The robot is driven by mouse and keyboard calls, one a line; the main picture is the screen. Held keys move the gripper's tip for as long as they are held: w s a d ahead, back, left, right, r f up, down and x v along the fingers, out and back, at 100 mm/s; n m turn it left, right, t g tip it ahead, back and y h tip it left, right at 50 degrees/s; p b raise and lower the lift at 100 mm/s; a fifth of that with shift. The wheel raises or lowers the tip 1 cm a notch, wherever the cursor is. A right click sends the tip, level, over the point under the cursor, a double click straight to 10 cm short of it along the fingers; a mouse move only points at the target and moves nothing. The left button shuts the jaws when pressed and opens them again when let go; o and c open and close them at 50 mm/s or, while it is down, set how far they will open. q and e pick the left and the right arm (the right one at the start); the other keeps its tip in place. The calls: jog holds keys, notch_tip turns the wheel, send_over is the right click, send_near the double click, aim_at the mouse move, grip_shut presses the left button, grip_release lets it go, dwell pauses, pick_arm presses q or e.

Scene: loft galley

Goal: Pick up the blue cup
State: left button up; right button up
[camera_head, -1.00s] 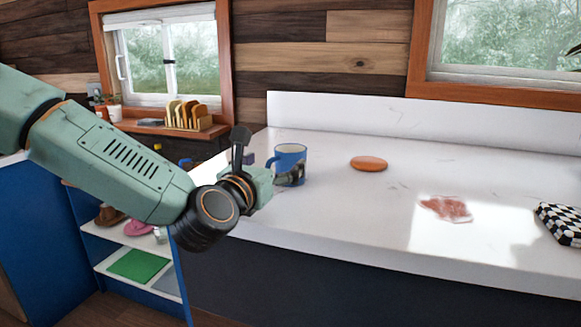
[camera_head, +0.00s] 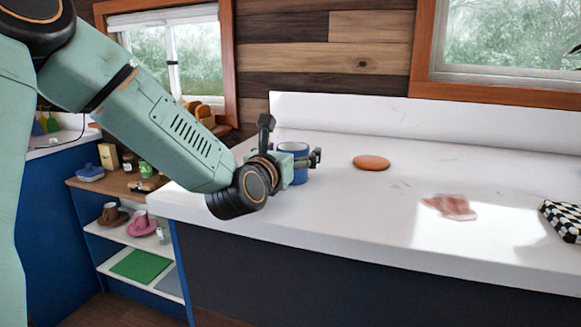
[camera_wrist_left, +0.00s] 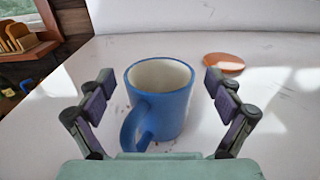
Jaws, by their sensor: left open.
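The blue cup (camera_head: 293,149) stands upright on the white counter (camera_head: 350,220), partly hidden behind my left gripper (camera_head: 291,140) in the head view. In the left wrist view the cup (camera_wrist_left: 172,106) shows its pale inside, with its handle toward the camera and to the left. My left gripper (camera_wrist_left: 160,88) is open, with one finger on each side of the cup. Gaps show between both fingers and the cup wall. My right gripper is in neither view.
An orange-brown oval object (camera_head: 371,162) lies on the counter right of the cup. Farther right are a slice of meat (camera_head: 449,207) and a black-and-white checkered object (camera_head: 561,220). A shelf unit (camera_head: 125,238) with cups stands left. The counter between these is clear.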

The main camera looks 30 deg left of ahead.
pick_arm(q)
jog(key=shift+a, duration=0.15)
jog(key=shift+c, duration=0.9)
jog(key=shift+w+f, duration=0.1)
jog(key=shift+w, duration=0.05)
jog(key=c, duration=1.2)
